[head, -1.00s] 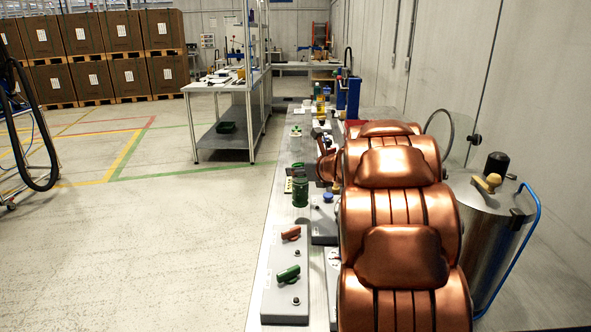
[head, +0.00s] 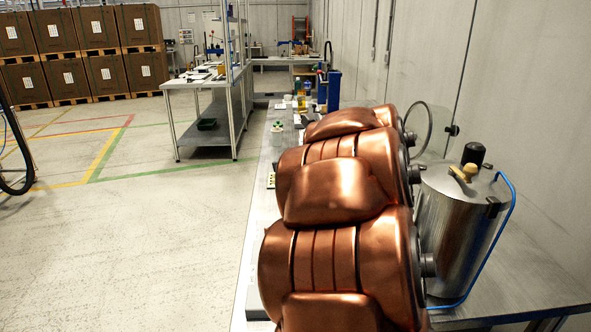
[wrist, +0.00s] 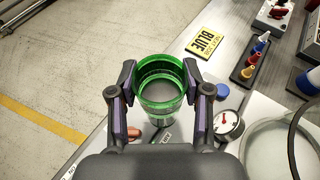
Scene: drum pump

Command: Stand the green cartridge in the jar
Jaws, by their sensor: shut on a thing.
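A green see-through cartridge (wrist: 162,97) is between the two fingers of my gripper (wrist: 160,78) in the wrist view. The fingers are shut on its sides, near the upper rim. I look down into its open round top. Its lower end is partly hidden, so I cannot tell how far it is above the bench. In the head view my copper-coloured arm hides both the gripper and the cartridge. I cannot make out the jar for certain. A large clear round vessel (wrist: 278,146) is at the lower right of the wrist view, partly cut off.
On the bench are a yellow "BLUE" card (wrist: 206,43), a dark rack with coloured cones (wrist: 250,65), and a round gauge (wrist: 228,124) close right of my gripper. A steel drum (head: 457,230) stands right of my arm. The floor left is open.

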